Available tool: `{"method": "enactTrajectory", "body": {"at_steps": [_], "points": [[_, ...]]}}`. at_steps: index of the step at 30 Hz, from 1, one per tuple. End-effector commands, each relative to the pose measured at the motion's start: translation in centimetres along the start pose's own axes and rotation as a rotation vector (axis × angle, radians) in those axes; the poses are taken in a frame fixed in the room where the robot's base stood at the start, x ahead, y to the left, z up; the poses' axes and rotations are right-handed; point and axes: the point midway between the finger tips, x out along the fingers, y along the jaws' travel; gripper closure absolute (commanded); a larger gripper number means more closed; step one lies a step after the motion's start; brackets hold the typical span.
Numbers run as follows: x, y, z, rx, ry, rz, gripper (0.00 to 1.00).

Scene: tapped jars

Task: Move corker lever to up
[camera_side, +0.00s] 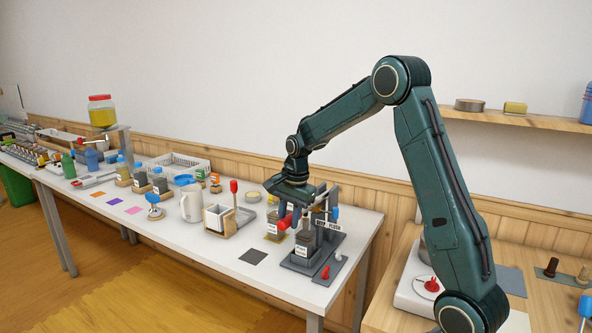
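The corker is a dark grey press on a base plate (300,262) near the right end of the white table, with a small label on its front. A red-ended handle (286,221), which looks like its lever, sticks out to the left, roughly level. A dark bottle (305,243) stands in the press. My gripper (290,197) is just above the red handle, in front of the press top. Its fingers are small and partly merged with the dark press, so I cannot tell whether they touch the handle or are open.
A white jug (191,206) stands beyond. A dark square (253,257) lies on bare table in front. A small red piece (325,272) is on the base plate.

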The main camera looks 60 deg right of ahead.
Motion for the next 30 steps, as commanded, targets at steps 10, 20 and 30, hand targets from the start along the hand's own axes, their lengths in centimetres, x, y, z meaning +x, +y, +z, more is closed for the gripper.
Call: {"method": "enactTrajectory", "body": {"at_steps": [10,20,30], "points": [[-0.7,-0.2,-0.2,0.01,-0.03,-0.003,1.0],[-3.1,-0.8,-0.7,0.026,-0.132,-0.006,1.0],[-5.1,-1.4,-1.1,0.038,-0.214,-0.012,1.0]]}}
